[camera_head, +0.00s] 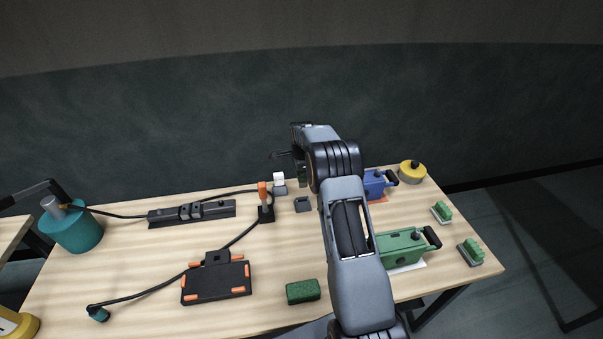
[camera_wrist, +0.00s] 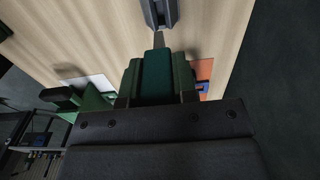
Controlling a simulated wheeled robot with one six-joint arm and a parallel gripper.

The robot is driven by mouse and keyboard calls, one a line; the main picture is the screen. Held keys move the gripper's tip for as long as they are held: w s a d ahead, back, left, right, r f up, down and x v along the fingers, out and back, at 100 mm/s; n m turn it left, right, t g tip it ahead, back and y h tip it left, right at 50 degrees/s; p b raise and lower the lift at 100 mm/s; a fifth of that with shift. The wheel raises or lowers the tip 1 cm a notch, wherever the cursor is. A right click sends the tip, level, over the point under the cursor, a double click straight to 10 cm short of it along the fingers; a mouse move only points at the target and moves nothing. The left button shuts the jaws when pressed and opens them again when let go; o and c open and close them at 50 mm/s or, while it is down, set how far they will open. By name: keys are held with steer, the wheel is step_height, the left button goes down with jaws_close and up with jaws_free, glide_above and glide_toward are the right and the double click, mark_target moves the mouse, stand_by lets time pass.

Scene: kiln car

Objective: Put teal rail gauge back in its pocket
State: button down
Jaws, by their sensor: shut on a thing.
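The teal rail gauge (camera_wrist: 154,72) shows in the wrist view as a dark teal block between the fingers of my gripper (camera_wrist: 157,84). My gripper is shut on it. A narrow dark tip sticks out beyond the block, towards a grey fitting (camera_wrist: 160,12) at the top of the wrist view. I cannot tell whether the tip touches the fitting. In the head view my arm hides the gauge. A small dark grey block (camera_head: 303,204) lies on the table just left of my arm. I cannot tell which thing has the gauge's pocket.
A green box (camera_head: 402,247) and a blue box (camera_head: 376,184) stand right of my arm. A black orange-cornered tray (camera_head: 217,282), a dark rail (camera_head: 192,212), an orange-topped post (camera_head: 264,198) and a green sponge (camera_head: 303,291) lie left. A black cable crosses the table.

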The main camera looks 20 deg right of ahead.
mark_target(302, 187)
steer(key=shift+a, duration=0.15)
steer(key=shift+f+b, duration=1.95)
steer(key=shift+f, duration=0.85)
steer(key=shift+f, duration=0.3)
steer(key=shift+f+b, duration=2.15)
steer(key=shift+b, duration=0.05)
stand_by(1.4)
steer(key=c, duration=0.8)
jaws_free()
